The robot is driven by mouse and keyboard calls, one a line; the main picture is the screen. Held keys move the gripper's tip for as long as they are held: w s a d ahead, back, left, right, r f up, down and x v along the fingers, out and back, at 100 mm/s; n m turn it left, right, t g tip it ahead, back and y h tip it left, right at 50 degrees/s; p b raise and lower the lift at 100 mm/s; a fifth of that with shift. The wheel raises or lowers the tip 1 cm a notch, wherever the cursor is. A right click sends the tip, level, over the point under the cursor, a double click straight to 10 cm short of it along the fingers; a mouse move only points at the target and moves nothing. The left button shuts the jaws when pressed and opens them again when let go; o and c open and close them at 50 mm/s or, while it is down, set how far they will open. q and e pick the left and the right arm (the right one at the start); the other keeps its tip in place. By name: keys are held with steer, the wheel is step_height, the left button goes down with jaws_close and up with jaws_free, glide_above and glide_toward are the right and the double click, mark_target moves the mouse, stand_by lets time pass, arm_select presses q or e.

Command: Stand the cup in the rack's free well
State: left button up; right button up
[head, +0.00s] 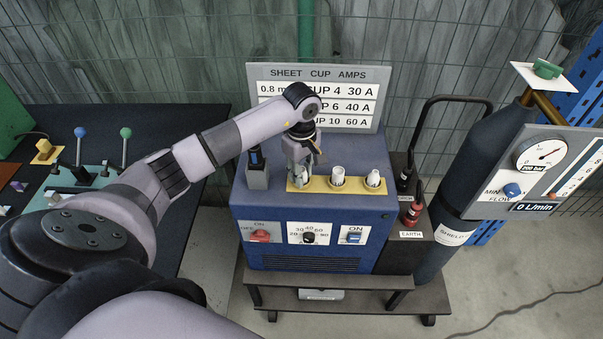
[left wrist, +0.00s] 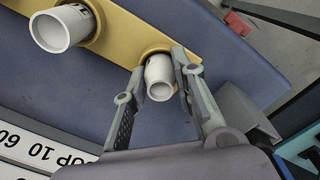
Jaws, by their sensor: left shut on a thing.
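The yellow rack (head: 355,188) lies on top of the blue welding machine. My left gripper (head: 301,168) is over the rack's left end, pointing down. In the left wrist view, the gripper (left wrist: 160,72) is shut on a small white cup (left wrist: 159,82), with one finger on each side. This cup is upright and lines up with the round well at the end of the rack (left wrist: 122,38); I cannot tell how deep its foot sits. Two other white cups, a middle one (head: 338,174) and a right one (head: 373,178), stand in the rack. My right gripper is not in view.
A sign board (head: 318,97) rises behind the rack. The machine's front has a red switch (head: 260,236) and a dial (head: 308,238). A gas cylinder (head: 460,190) stands at the right.

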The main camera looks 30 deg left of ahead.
mark_target(302, 169)
arm_select(q)
steer(key=o, duration=0.8)
steer(key=shift+s+d+f, duration=0.1)
steer(key=shift+s+f, duration=0.3)
steer(key=shift+f, duration=0.3)
steer(key=shift+o, duration=1)
steer(key=shift+w+f, duration=0.15)
steer(key=shift+w, duration=0.05)
steer(key=shift+r+p, duration=0.6)
steer(key=shift+r, duration=0.05)
steer(key=r+b, duration=0.1)
steer(key=r, duration=0.2)
steer(key=r+b, duration=0.1)
steer(key=r, duration=0.3)
steer(key=r+b, duration=0.1)
steer(key=r, duration=0.3)
steer(key=shift+w+r+b, duration=0.1)
steer(key=shift+w+b, duration=0.15)
steer(key=shift+b, duration=0.05)
steer(key=shift+s+r, duration=0.1)
steer(key=shift+r, duration=0.6)
